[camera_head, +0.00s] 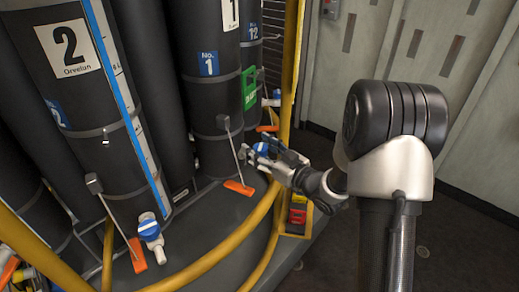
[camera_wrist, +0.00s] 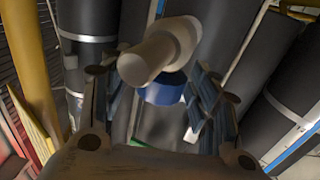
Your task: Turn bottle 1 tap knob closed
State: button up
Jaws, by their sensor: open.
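Bottle 1 (camera_head: 212,110) is a tall dark cylinder with a blue "No. 1" label, standing upright behind the yellow rail in the head view. Its tap, with a blue knob (camera_head: 261,148), sits low at the right of the bottle, partly hidden by my gripper (camera_head: 272,157). In the wrist view, the white tap body (camera_wrist: 158,50) fills the upper middle, with the blue knob (camera_wrist: 163,91) below it. My gripper (camera_wrist: 157,88) is open, with one finger on each side of the knob. I cannot tell whether either finger touches it.
Bottle 2 (camera_head: 75,110) stands at the left, with its own blue-knobbed white tap (camera_head: 149,231). A curved yellow rail (camera_head: 215,257) and a yellow post (camera_head: 289,75) border the rack. The floor at the lower right is clear.

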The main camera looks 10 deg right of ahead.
jog(key=c, duration=1.1)
jog(key=shift+a+m+t+h+b, duration=0.1)
jog(key=shift+m+t+h+b, duration=0.5)
jog(key=shift+m+h, duration=0.6)
jog(key=shift+m+t+h, duration=0.3)
jog(key=shift+t+h, duration=0.1)
jog(key=shift+h, duration=0.6)
jog(key=o, duration=1.1)
